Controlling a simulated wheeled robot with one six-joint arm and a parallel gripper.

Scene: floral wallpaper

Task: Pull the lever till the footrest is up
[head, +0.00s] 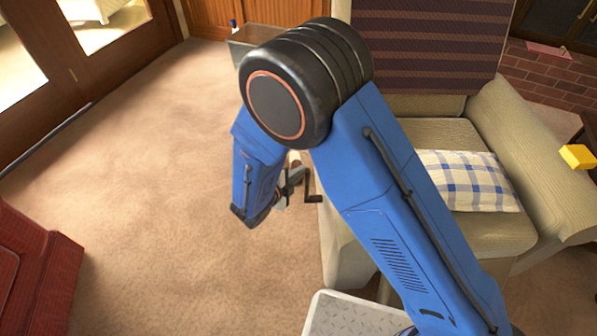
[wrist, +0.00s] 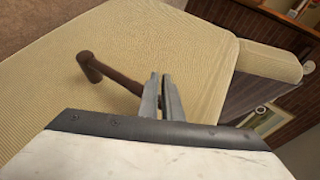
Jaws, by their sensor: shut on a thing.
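The beige recliner (head: 495,232) stands at the right in the head view, its left side partly behind my arm. A dark brown lever (head: 313,190) sticks out from that side. In the wrist view the lever (wrist: 112,75) has a bent end at the left and runs to my fingers in front of the ribbed beige upholstery. My gripper (head: 291,181) is beside the chair at lever height. Its two grey fingers show in the wrist view (wrist: 161,92), close together and shut on the lever. My arm covers much of the chair's front, so the footrest's position cannot be told.
A plaid cushion (head: 465,181) lies on the seat and a striped cloth (head: 420,45) hangs over the backrest. A yellow block (head: 578,157) is by the right armrest. Red furniture (head: 35,265) stands at the lower left. The carpet (head: 150,170) between is clear.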

